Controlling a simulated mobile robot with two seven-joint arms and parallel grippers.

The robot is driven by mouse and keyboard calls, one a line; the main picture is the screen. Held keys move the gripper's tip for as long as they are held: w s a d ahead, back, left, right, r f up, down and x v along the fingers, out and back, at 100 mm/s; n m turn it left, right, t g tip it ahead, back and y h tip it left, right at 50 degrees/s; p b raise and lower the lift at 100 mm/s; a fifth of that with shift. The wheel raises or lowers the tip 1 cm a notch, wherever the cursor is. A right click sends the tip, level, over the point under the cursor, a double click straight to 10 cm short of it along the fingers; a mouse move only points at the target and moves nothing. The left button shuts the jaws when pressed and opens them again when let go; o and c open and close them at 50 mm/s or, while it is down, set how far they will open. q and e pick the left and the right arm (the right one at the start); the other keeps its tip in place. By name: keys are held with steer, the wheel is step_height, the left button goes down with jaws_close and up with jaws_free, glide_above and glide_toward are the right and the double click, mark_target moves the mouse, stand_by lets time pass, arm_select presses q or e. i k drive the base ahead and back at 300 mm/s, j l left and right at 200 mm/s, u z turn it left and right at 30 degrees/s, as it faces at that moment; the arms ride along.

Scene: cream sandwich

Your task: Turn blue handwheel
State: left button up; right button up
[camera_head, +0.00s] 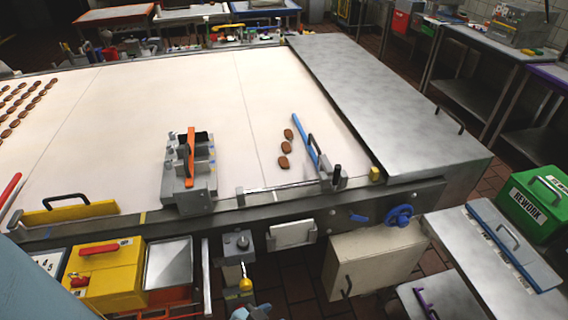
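The blue handwheel (399,215) is a small round wheel on the front side of the long conveyor table, right of centre, below the table's metal end cover. Nothing touches the handwheel.
A cream cabinet (372,262) hangs just below the handwheel. A grey bench (478,265) stands close on its right, with a green REWORK box (533,205) beyond. The conveyor (215,95) carries brown biscuits. A yellow box (103,275) stands at the lower left.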

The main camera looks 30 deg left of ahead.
mark_target(402, 221)
steer(key=i+l+u, duration=0.15)
steer(key=u, duration=0.3)
steer(key=i+l+u, duration=0.1)
steer(key=l+u, duration=0.2)
steer(key=u, duration=0.15)
steer(key=l+u, duration=0.3)
steer(key=u, duration=0.15)
steer(key=i, duration=0.05)
